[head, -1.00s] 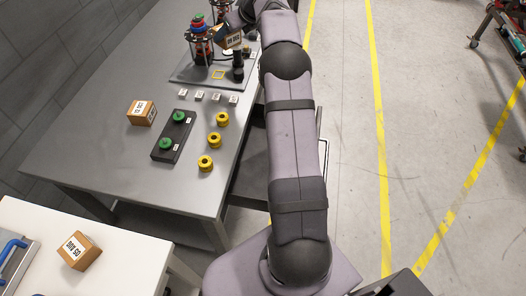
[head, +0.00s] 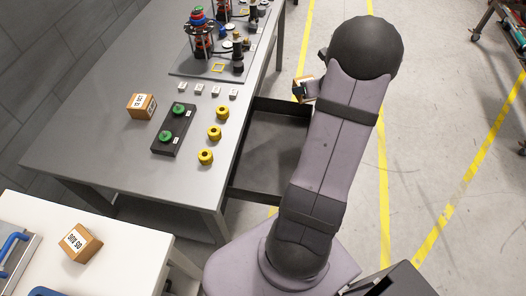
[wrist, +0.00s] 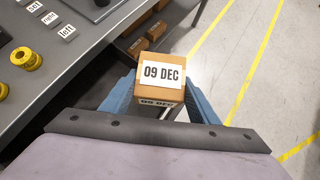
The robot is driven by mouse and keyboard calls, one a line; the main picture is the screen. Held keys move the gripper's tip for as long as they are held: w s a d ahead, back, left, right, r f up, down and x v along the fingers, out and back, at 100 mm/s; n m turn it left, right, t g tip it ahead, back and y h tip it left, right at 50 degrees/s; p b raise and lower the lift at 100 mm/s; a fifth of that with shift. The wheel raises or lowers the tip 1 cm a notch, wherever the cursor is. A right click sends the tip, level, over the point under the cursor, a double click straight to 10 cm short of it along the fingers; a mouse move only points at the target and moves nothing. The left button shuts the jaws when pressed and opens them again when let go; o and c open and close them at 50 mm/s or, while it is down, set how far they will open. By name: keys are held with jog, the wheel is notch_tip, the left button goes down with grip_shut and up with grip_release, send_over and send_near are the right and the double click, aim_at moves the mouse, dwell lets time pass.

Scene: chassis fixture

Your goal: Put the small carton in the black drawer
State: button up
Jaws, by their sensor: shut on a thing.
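My gripper (wrist: 160,98) is shut on a small brown carton (wrist: 163,73) labelled "09 DEC"; the blue fingers are on either side of it. In the head view the carton (head: 306,86) is partly hidden by my arm. It is in the air right of the grey table's edge, near the far end of the black drawer (head: 262,158). The drawer stands open from under the table. My arm covers its right part, and the visible part of its floor is bare.
Another carton (head: 141,106) sits on the grey table (head: 90,130), near a black block with green knobs (head: 172,130) and yellow knobs (head: 214,132). A third carton (head: 80,243) is on the white table. In the wrist view, more cartons (wrist: 138,46) show below the table edge.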

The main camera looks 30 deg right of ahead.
jog(key=s+a+f+n+y, duration=0.2)
jog(key=s+a+n+y, duration=0.1)
jog(key=a, duration=0.4)
jog(key=s+a+f+n+g+y, duration=0.1)
jog(key=s+a+f+n+y, duration=0.2)
jog(key=a+n, duration=0.2)
jog(key=s+a+f+n+g+y, duration=0.1)
jog(key=s+a+n, duration=0.3)
jog(key=a, duration=0.5)
jog(key=shift+a+f+y, duration=0.25)
jog(key=shift+f+y, duration=0.5)
jog(key=shift+y, duration=0.15)
jog(key=shift+s, duration=0.15)
jog(key=shift+f+p, duration=0.4)
jog(key=shift+f, duration=4.6)
jog(key=shift+f, duration=0.15)
jog(key=o, duration=1.4)
